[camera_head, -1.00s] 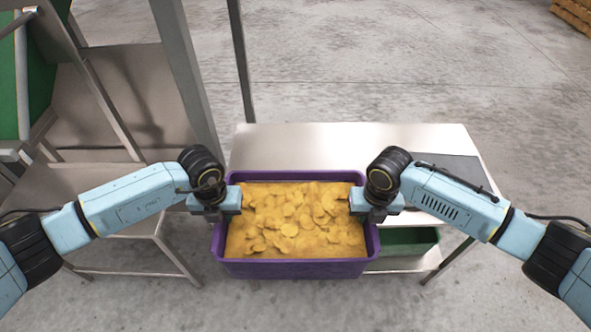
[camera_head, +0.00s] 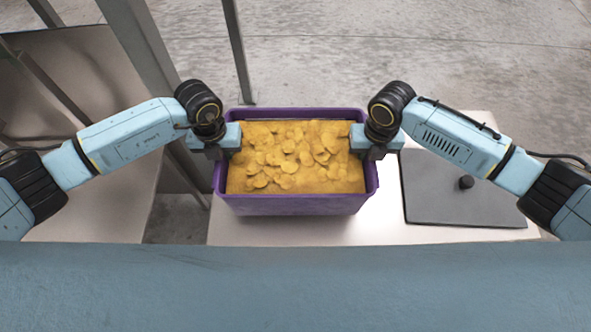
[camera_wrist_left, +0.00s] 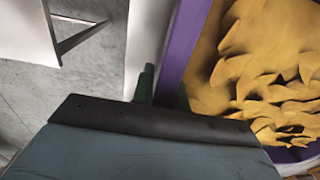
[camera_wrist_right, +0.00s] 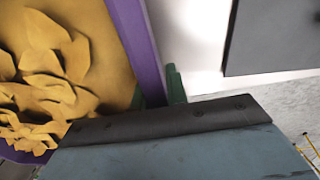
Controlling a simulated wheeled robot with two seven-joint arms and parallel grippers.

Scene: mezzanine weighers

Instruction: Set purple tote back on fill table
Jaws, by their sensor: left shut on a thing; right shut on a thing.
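The purple tote (camera_head: 292,204), full of yellow chips (camera_head: 290,160), is upright between my two grippers in the head view. My left gripper (camera_head: 229,138) is shut on its left rim, and my right gripper (camera_head: 358,138) is shut on its right rim. The tote is over the pale fill table (camera_head: 300,232); I cannot tell whether its base touches the top. The tote's purple wall also shows in the left wrist view (camera_wrist_left: 184,40) and in the right wrist view (camera_wrist_right: 136,40). The fingertips are mostly hidden in the wrist views.
A dark grey plate with a black knob (camera_head: 440,190) lies on the table to the right of the tote. A metal post (camera_head: 238,50) rises behind, and a metal frame with a panel (camera_head: 75,80) stands at the left. Bare table shows in front of the tote.

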